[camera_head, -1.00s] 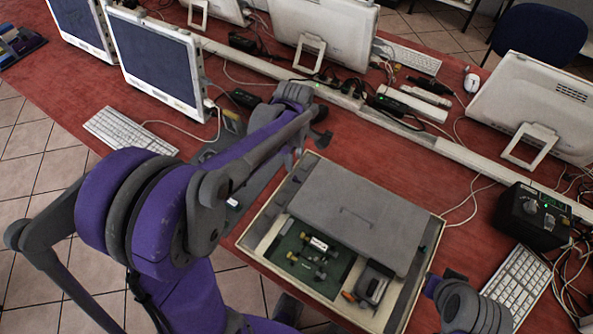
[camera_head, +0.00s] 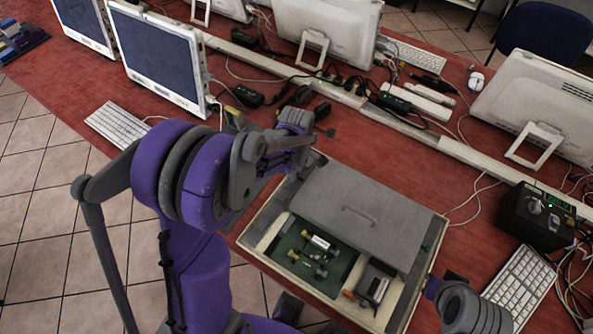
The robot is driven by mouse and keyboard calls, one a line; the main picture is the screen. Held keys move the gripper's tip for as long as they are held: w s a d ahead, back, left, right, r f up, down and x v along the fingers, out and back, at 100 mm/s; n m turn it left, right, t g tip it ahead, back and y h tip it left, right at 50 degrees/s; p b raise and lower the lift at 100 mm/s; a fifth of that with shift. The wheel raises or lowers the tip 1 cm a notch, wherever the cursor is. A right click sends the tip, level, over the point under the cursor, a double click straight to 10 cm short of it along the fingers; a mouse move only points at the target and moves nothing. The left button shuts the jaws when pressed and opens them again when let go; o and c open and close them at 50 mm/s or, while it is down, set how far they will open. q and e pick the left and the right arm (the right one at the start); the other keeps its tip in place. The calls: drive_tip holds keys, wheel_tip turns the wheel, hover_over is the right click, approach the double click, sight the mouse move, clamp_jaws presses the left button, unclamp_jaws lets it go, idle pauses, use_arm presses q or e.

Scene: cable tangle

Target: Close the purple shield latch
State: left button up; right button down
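A shallow light-framed case (camera_head: 262,222) lies on the red table, with a grey handled cover (camera_head: 355,210) over much of it. A green board (camera_head: 290,253) with small connectors shows in its open front part. I cannot make out a purple latch; the case's left and far-left parts are partly hidden by my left arm.
A black box with knobs (camera_head: 537,217) and a white keyboard (camera_head: 518,285) stand to the right. A cable rail (camera_head: 345,95), cables and monitors (camera_head: 160,62) lie behind. Red table shows bare between rail and case.

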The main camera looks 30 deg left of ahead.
use_arm(q)
clamp_jaws()
idle(1.1)
